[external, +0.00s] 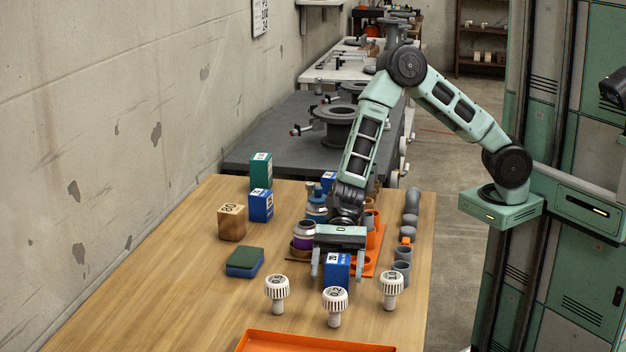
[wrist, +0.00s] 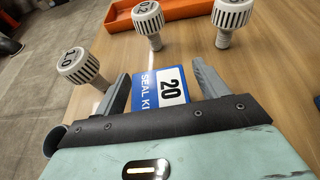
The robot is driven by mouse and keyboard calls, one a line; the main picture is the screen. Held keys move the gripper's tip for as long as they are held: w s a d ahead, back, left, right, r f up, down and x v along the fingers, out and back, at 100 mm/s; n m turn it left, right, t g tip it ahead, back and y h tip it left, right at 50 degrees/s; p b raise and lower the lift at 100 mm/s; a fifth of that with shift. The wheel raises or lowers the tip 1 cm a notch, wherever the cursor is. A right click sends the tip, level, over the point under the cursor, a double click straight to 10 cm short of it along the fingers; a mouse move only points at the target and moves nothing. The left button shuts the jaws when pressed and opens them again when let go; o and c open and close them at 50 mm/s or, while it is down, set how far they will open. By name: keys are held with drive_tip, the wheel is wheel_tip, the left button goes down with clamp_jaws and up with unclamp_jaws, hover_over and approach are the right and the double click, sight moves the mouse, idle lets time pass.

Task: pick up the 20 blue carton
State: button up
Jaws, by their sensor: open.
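The blue carton marked 20 (external: 337,271) stands on the wooden table in the external view. In the wrist view the carton (wrist: 152,90) shows its white "20" panel and the words "SEAL KI". My gripper (external: 335,278) is open and points down, with one finger on each side of the carton. In the wrist view the fingers of my gripper (wrist: 160,92) flank the carton, with a visible gap at least on the right side. The carton's lower part is hidden from the wrist. I cannot tell whether either finger touches it.
Several white ribbed knobs (external: 277,292) stand in front of the carton. An orange tray (external: 300,342) lies at the table's front edge. Grey pipe fittings (external: 402,272) stand on the right. A wooden block marked 80 (external: 232,222) and other cartons (external: 261,205) stand on the left.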

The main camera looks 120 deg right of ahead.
drive_tip(key=c, duration=1)
drive_tip(key=shift+c, duration=0.2)
drive_tip(key=shift+r, duration=0.15)
